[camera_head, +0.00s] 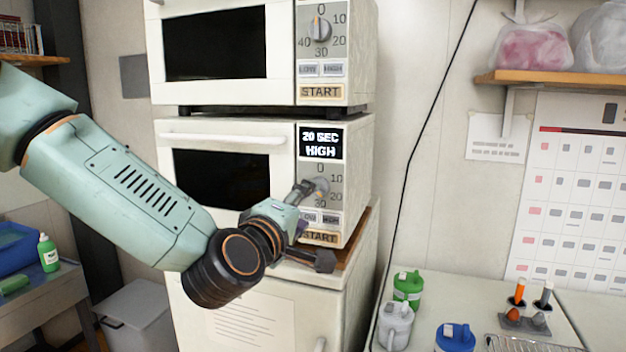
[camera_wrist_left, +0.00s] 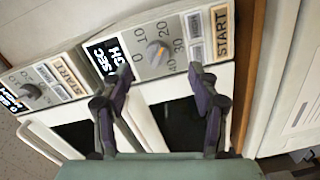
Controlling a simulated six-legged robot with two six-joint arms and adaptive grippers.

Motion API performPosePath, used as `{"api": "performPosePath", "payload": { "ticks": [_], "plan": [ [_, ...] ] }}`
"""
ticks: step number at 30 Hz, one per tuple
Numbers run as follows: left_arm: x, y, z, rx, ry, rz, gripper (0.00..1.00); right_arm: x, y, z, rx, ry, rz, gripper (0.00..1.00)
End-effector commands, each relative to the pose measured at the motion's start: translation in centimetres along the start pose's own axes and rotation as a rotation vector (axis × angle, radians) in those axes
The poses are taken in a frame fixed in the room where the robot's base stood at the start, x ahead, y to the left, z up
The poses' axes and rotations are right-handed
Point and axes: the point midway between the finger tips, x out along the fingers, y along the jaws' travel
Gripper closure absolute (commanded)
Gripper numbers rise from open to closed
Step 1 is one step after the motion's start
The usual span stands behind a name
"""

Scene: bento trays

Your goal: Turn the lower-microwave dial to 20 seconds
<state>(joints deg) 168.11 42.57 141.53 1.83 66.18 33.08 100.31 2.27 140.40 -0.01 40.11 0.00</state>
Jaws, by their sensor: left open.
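The lower microwave (camera_head: 230,128) is white, and its display (camera_head: 320,144) reads "20 SEC HIGH". Its round dial (camera_head: 321,187) is on the control panel below the display, partly covered by my gripper in the head view. In the left wrist view the dial (camera_wrist_left: 157,53) shows whole, with an orange mark apparently on the side towards the 20. My left gripper (camera_head: 314,225) is in front of the panel. Its two dark fingers (camera_wrist_left: 160,80) are spread apart and empty, with the dial beyond the gap between them. My right gripper is not in view.
A matching upper microwave (camera_head: 230,98) stands above, its dial (camera_head: 320,29) near 0. The lower START button (camera_head: 318,238) is close to my lower finger. A black cable (camera_head: 420,150) hangs to the right. Lidded containers (camera_head: 408,288) stand on the right-hand counter.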

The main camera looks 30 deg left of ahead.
Motion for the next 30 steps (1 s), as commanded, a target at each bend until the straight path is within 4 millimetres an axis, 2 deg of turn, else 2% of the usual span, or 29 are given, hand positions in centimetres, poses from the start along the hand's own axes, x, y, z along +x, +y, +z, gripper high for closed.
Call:
{"api": "performPosePath", "payload": {
  "ticks": [3,9,16,24,30],
  "plan": [
    [0.0,0.1,-0.6,0.196,0.030,0.010,0.39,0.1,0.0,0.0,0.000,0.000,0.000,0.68],
    [-0.1,0.3,-1.1,0.402,0.055,0.015,0.39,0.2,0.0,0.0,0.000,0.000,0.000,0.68],
    [1.2,0.3,-1.2,0.441,0.056,0.012,0.39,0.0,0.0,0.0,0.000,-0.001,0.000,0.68],
    [5.2,0.5,-1.4,0.441,0.056,0.014,0.39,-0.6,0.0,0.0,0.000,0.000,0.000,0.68],
    [7.2,0.6,-1.4,0.437,0.055,0.014,0.39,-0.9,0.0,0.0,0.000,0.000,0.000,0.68]
  ]
}}
